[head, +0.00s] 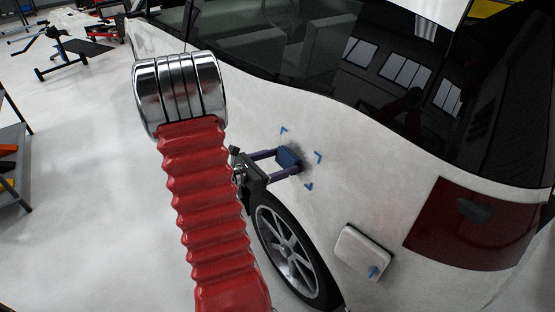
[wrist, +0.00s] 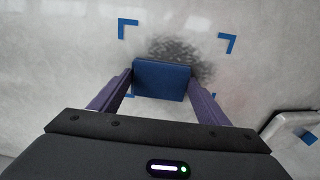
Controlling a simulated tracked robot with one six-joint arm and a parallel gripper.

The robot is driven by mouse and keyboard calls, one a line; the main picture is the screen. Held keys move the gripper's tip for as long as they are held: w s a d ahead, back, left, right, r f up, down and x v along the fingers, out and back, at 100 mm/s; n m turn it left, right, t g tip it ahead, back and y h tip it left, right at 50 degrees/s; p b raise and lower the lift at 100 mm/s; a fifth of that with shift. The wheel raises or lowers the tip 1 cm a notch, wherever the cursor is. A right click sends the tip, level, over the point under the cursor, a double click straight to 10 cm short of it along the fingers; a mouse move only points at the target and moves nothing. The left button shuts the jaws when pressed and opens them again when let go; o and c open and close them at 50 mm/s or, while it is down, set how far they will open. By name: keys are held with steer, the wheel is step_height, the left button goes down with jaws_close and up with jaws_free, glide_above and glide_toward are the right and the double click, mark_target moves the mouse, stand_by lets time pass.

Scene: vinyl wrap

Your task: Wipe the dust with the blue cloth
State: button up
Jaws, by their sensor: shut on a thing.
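The blue cloth (wrist: 161,80) is a folded block between the two purple fingers of my gripper (wrist: 160,84), which is shut on it. In the head view the cloth (head: 288,158) is at the car's white side panel, above the wheel. A dark grey dust patch (wrist: 182,50) lies on the panel, showing above and right of the cloth in the wrist view. Blue corner marks (wrist: 227,42) frame the patch. The cloth covers part of the dust. I cannot tell whether it touches the panel. In the head view only a dark edge of dust (head: 301,158) shows beside the cloth.
The white car (head: 340,200) fills the right side, with a wheel (head: 285,245) below my gripper. A white flap (head: 362,252) with a blue mark stands out right of the wheel. A shelf (head: 12,155) stands at the left, with open floor between.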

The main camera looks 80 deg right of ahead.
steer(key=shift+s+a, duration=0.65)
steer(key=shift+s, duration=0.1)
steer(key=shift+s, duration=0.1)
steer(key=shift+s+a, duration=0.6)
steer(key=shift+s, duration=0.2)
steer(key=shift+s+a, duration=0.55)
steer(key=shift+s, duration=0.2)
steer(key=shift+s+a, duration=1.35)
steer(key=shift+s, duration=0.15)
steer(key=shift+s+d+r, duration=0.1)
steer(key=shift+d+r, duration=0.05)
steer(key=shift+r, duration=0.3)
steer(key=shift+s+d+r, duration=0.1)
steer(key=shift+d+r, duration=0.05)
steer(key=shift+r, duration=0.3)
